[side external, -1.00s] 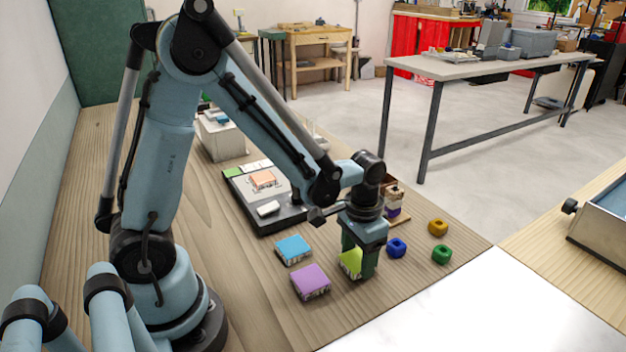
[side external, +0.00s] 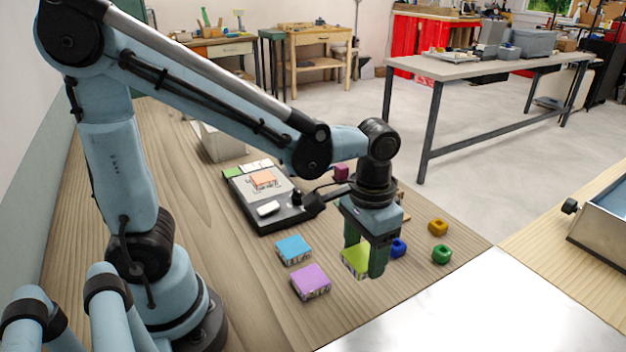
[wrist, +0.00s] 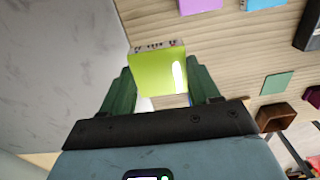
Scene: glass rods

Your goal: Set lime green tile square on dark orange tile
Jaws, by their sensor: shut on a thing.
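My gripper (side external: 366,258) is shut on the lime green tile (side external: 354,258), with one green finger on each side of it. The tile also shows between the fingers in the wrist view (wrist: 157,73), and it seems to be a little above the table. In the wrist view the orange tile is not seen.
A blue tile (side external: 293,249) and a purple tile (side external: 310,281) lie left of my gripper.

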